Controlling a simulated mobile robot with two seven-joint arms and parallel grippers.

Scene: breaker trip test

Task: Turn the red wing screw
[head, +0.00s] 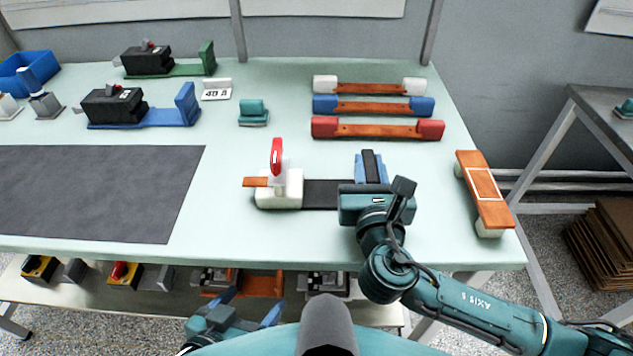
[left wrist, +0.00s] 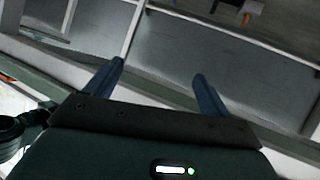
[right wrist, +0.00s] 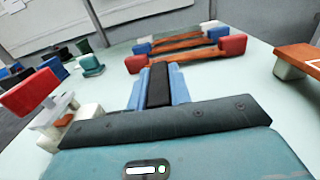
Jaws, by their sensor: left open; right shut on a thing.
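The red wing screw (head: 277,156) stands upright on a white block (head: 280,192) at the left end of a dark bar (head: 322,194) on the table. It shows at the left of the right wrist view (right wrist: 29,92). An orange tab (head: 255,182) sticks out left of it. My right gripper (head: 371,166) is at the bar's right end, apart from the screw, its blue fingers shut on a black piece (right wrist: 158,85). Whether that piece joins the bar is hidden. My left gripper (head: 250,306) is open and empty, low before the table's front edge; its fingers show in the left wrist view (left wrist: 156,88).
Red (head: 325,127), blue (head: 325,104) and white-ended (head: 325,84) orange bars lie behind. An orange piece (head: 485,190) stands right. Black devices on blue (head: 185,107) and green (head: 205,62) bases stand back left. A grey mat (head: 95,190) covers the left; the strip between mat and block is clear.

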